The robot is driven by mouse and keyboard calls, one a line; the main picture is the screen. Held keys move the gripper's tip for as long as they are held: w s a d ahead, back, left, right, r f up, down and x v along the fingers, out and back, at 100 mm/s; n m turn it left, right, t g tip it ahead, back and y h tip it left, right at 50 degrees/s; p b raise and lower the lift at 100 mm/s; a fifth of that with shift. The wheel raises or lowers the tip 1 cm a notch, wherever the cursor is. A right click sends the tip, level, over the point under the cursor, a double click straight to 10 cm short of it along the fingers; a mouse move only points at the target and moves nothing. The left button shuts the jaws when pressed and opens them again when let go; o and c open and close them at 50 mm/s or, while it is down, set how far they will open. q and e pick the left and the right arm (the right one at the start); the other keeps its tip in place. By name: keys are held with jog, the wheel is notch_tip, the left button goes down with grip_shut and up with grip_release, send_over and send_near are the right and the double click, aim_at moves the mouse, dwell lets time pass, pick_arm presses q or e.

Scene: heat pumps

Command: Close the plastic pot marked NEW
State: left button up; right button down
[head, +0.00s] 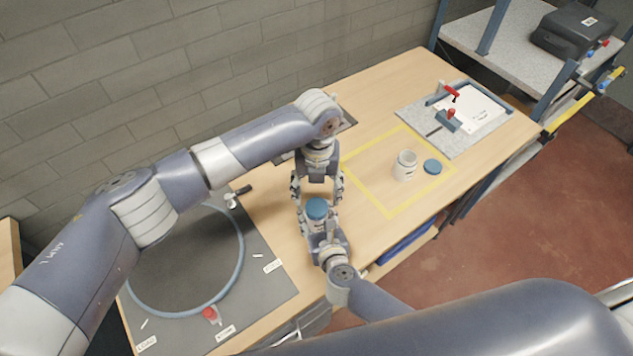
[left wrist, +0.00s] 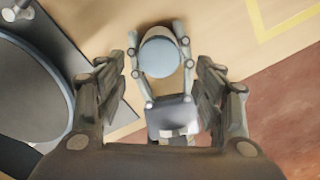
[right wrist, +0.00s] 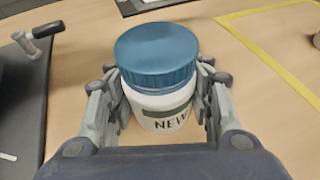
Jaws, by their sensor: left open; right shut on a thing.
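The white plastic pot marked NEW (right wrist: 160,118) stands upright on the wooden table with a blue lid (right wrist: 155,54) on its top. I cannot tell whether the lid is screwed tight. My right gripper (right wrist: 160,100) is shut around the pot's body, one finger on each side. My left gripper (head: 318,198) points down above the pot, fingers open and empty. In the left wrist view the lid (left wrist: 159,57) shows ahead, beyond the open fingers and not touched by them. The pot's lower part is hidden by my right gripper in the head view.
A second white pot (head: 404,168), open, stands in the yellow taped square (head: 391,215) with a blue lid (head: 433,167) beside it. A grey mat (head: 262,300) with a large ring (head: 241,262) lies to the left. A clamp board (head: 440,135) is at the back right.

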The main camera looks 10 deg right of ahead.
pick_arm(q)
jog(key=n, duration=0.7)
jog(key=shift+r, duration=0.2)
jog(key=n, duration=0.7)
jog(key=shift+d+r+n, duration=0.1)
jog(key=shift+r+n, duration=0.1)
jog(key=shift+n, duration=0.2)
jog(key=n, duration=0.3)
jog(key=shift+r+n, duration=0.1)
jog(key=shift+n, duration=0.2)
jog(key=n, duration=0.3)
jog(key=shift+r+n, duration=0.1)
jog(key=shift+n, duration=0.3)
jog(key=n, duration=0.7)
jog(key=shift+r, duration=0.2)
jog(key=n, duration=0.5)
jog(key=shift+r+n, duration=0.15)
jog(key=shift+n, duration=0.15)
jog(key=n, duration=0.5)
jog(key=shift+r, duration=0.15)
jog(key=n, duration=0.6)
jog(key=shift+r, duration=0.15)
jog(key=n, duration=0.6)
jog(key=shift+r, duration=0.2)
